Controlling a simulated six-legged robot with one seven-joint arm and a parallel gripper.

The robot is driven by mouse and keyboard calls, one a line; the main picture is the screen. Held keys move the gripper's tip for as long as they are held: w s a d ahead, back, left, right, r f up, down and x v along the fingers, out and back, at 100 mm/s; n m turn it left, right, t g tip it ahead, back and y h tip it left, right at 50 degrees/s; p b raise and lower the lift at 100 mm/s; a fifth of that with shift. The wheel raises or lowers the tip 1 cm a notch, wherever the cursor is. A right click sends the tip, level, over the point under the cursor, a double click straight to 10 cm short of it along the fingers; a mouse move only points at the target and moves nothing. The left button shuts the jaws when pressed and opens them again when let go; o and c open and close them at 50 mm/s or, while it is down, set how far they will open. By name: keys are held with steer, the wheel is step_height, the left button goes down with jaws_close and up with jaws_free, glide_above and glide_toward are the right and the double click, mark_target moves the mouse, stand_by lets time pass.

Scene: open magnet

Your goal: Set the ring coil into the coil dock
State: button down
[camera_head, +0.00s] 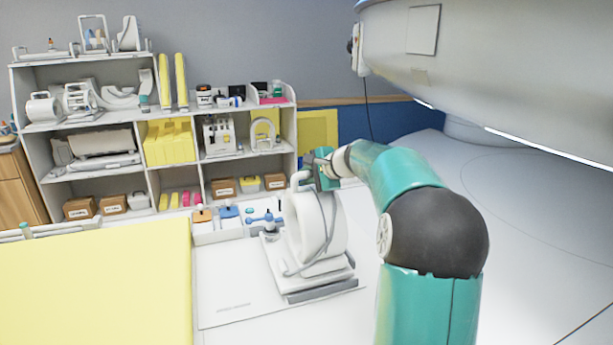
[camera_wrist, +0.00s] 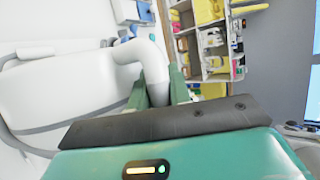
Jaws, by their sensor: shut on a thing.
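The white ring coil (camera_head: 322,222) stands upright, with a grey cable running down its side. My gripper (camera_head: 316,172) is at its top, shut on its white curved handle (camera_head: 298,180). The wrist view shows my green fingers (camera_wrist: 158,92) on either side of the handle (camera_wrist: 150,58), with the coil's white body (camera_wrist: 65,85) at the left. Under the coil is a stepped white and grey base (camera_head: 318,284), which may be the coil dock. I cannot tell whether the coil rests fully on it. My arm hides part of the area to the right.
A white tray (camera_head: 205,238) with small blue and orange items lies behind and left of the coil. A yellow pad (camera_head: 95,285) fills the left front. Shelves (camera_head: 150,130) with coils and boxes stand at the back. The large white magnet housing (camera_head: 500,75) overhangs the right.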

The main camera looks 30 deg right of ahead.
mark_target(305, 187)
steer(key=shift+w+d+r, duration=0.15)
steer(key=shift+w+r, duration=0.05)
steer(key=shift+w, duration=0.45)
steer(key=shift+s+f, duration=0.1)
steer(key=shift+f, duration=1.35)
stand_by(0.6)
steer(key=c, duration=1.2)
jaws_free()
steer(key=shift+f, duration=0.25)
steer(key=r+v, duration=0.1)
steer(key=v, duration=1.3)
steer(key=shift+w, duration=0.2)
